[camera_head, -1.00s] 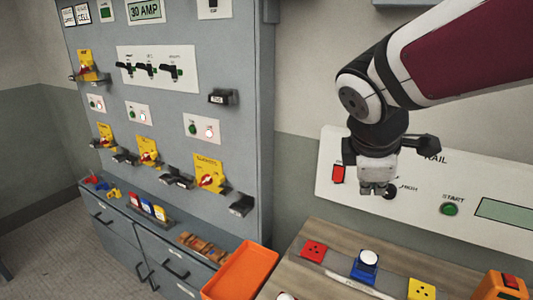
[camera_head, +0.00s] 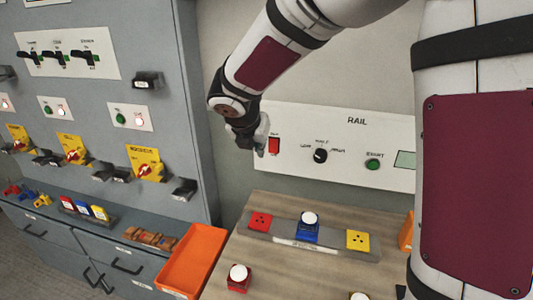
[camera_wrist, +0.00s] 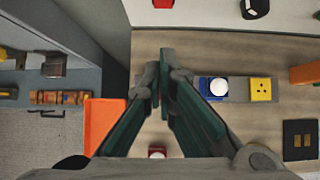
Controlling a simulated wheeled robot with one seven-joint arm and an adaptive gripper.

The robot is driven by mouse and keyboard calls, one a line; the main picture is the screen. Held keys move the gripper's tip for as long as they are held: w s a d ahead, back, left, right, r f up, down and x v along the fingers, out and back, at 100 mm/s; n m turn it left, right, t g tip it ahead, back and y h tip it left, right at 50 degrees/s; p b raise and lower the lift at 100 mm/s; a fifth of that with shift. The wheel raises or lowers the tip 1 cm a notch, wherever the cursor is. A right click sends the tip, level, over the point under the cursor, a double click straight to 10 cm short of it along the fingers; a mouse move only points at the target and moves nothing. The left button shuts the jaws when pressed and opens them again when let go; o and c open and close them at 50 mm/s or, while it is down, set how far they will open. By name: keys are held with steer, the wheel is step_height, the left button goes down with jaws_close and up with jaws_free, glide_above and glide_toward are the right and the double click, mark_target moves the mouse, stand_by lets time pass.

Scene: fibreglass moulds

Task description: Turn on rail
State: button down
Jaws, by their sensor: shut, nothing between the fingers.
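The white RAIL panel (camera_head: 340,175) is on the wall. It has a red switch (camera_head: 274,146) at its left, a black selector knob (camera_head: 320,156) in the middle, a green START button (camera_head: 373,165) and a pale green display (camera_head: 405,160). My gripper (camera_head: 262,140) is shut and empty, just left of the red switch in the picture; I cannot tell whether they touch. In the wrist view the fingers (camera_wrist: 163,85) point towards the panel, with the red switch (camera_wrist: 163,4) ahead at the top edge and the knob (camera_wrist: 255,8) to the right.
A wooden table (camera_head: 262,208) stands below the panel. It bears a strip with red and yellow sockets and a blue block with a white button (camera_head: 309,220). An orange tray (camera_head: 195,262) lies at the left. A grey switch cabinet (camera_head: 165,50) stands close on the left.

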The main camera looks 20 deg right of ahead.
mark_target(273, 146)
steer(key=shift+f, duration=0.1)
steer(key=shift+w+d+r+p+x, duration=0.1)
steer(key=shift+w+d+r+x, duration=0.2)
steer(key=shift+x, duration=1.8)
steer(key=shift+w+d+r+p+x, duration=0.15)
steer(key=shift+w+r+x, duration=0.15)
steer(key=shift+x, duration=1.85)
steer(key=shift+w+d+r+p+x, duration=0.1)
steer(key=shift+w+d+r+x, duration=0.2)
steer(key=shift+x, duration=1.8)
steer(key=shift+w, duration=0.1)
